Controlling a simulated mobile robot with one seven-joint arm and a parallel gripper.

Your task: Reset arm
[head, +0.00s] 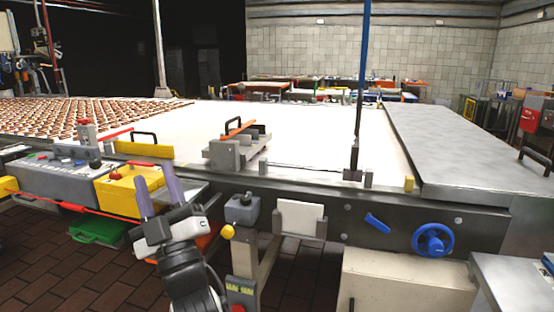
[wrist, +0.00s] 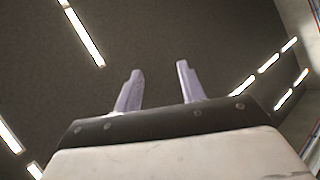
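My gripper (head: 158,194) stands upright in the head view, in front of the conveyor's near side, with its two purple-grey fingers pointing up. The fingers are apart and nothing shows between them. In the wrist view my gripper (wrist: 157,85) is also open and empty, seen against the dark ceiling with its strip lights. My arm comes up from the bottom of the head view. The gripper overlaps the yellow and grey control boxes in the picture; I cannot tell whether it touches them.
Brown tiled floor (head: 60,265) shows at lower left.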

